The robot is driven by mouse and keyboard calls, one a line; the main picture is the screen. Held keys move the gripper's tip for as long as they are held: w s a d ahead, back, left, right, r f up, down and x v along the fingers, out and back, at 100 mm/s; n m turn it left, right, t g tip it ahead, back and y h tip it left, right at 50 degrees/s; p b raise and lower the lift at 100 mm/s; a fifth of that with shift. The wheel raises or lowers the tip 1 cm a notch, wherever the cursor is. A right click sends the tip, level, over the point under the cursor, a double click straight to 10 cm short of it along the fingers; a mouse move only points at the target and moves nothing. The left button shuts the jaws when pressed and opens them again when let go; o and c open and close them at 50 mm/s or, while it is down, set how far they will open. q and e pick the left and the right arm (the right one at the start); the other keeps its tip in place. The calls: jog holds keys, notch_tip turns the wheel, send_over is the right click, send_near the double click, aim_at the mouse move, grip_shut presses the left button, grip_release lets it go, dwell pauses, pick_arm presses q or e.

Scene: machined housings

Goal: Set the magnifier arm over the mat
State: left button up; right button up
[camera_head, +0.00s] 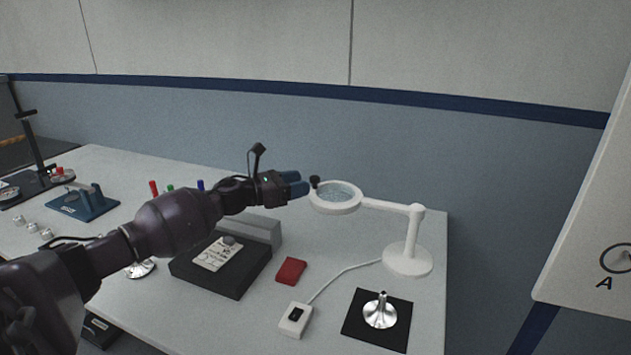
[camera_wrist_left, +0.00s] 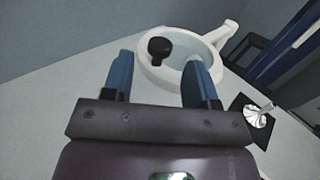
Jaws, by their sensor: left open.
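The white magnifier (camera_head: 409,240) stands on its round base at the table's back right. Its arm reaches left and ends in a ring-framed lens (camera_head: 336,196) with a black knob (camera_head: 315,183) on the rim. The black mat (camera_head: 362,331) lies at the front right with a shiny metal part (camera_head: 380,311) on it; the lens is behind and left of it. My left gripper (camera_head: 299,184) is open beside the knob. In the left wrist view the blue fingers (camera_wrist_left: 155,80) are apart, with the knob (camera_wrist_left: 160,48) beyond and between them. My right gripper is not seen.
A white switch box (camera_head: 296,319) with a cable and a red block (camera_head: 291,271) lie left of the mat. A dark block (camera_head: 222,272) with a label sits under my left arm. A white panel (camera_head: 590,220) stands at the right.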

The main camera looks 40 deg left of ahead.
aim_at(315, 177)
pick_arm(q)
jog(key=shift+x, duration=2.5)
grip_shut()
